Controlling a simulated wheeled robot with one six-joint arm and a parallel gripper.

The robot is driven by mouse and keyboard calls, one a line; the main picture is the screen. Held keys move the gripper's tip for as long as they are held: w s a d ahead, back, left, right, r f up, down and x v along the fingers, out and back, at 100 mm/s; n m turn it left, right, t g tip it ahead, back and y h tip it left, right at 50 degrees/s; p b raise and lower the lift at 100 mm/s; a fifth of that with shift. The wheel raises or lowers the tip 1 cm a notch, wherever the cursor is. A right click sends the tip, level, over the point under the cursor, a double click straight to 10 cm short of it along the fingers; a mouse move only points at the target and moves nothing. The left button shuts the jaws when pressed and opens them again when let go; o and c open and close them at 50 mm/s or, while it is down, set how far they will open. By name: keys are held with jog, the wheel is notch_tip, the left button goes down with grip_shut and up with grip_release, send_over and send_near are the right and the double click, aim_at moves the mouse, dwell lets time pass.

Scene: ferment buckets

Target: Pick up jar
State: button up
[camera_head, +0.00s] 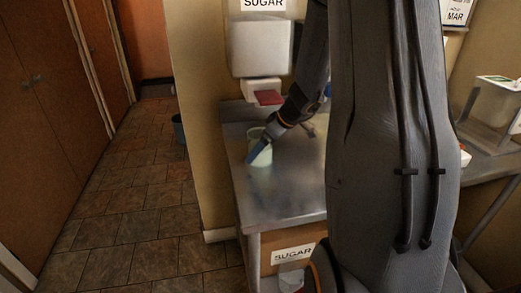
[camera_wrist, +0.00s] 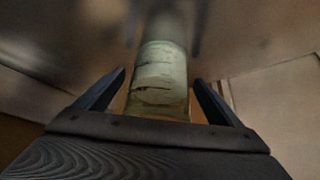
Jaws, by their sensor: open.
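A pale green jar (camera_head: 263,159) stands on the metal counter near its left side. In the wrist view the jar (camera_wrist: 160,80) sits between the two dark fingers, with a visible gap on either side. My gripper (camera_wrist: 160,75) is open around the jar. In the head view my gripper (camera_head: 259,148) reaches down to the jar from the upper right, and one bluish finger crosses in front of it. The far finger is hard to make out there.
The metal counter (camera_head: 285,198) is clear in front of the jar. A white dispenser (camera_head: 261,48) with a red-topped part below hangs on the wall behind. A clear container (camera_head: 494,102) stands at the far right. A bin (camera_head: 179,129) stands on the tiled floor at left.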

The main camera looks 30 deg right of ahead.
jog(key=shift+x, duration=0.85)
jog(key=c, duration=1.7)
jog(key=shift+c, duration=0.2)
jog(key=shift+r, duration=0.15)
